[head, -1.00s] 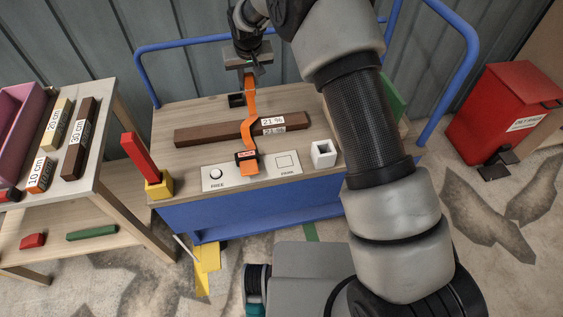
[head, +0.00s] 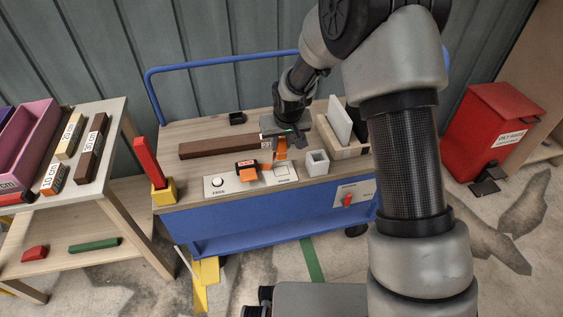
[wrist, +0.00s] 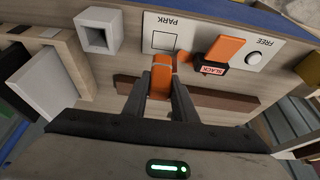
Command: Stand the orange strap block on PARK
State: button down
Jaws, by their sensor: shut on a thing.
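My gripper (head: 281,145) is shut on the orange strap block (head: 281,151) and holds it near the front right of the cart top. In the wrist view, the block (wrist: 160,82) sits between the two fingers, its far end close to the printed PARK square (wrist: 165,38). Whether it touches the board is unclear. The PARK square (head: 281,170) is on a white plate that also carries FREE and a round white button (head: 217,182). A black buckle (wrist: 207,68) marked SLACK, with an orange tab (wrist: 226,47), lies between the two marks.
A brown bar (head: 218,147) lies behind the plate. A white square tube (head: 317,162) stands right of PARK, with a wooden box (head: 347,150) beyond it. A black socket (head: 237,118) is at the back. A red post (head: 147,161) stands in a yellow base at the left corner.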

aim_at(282, 153)
notch_tip(282, 153, down, 6)
jog(key=shift+r+b, duration=0.1)
jog(key=shift+b, duration=0.45)
jog(key=c, duration=1.4)
grip_release()
jog(key=shift+f, duration=0.2)
jog(key=shift+c, duration=0.2)
jog(key=shift+r, duration=0.15)
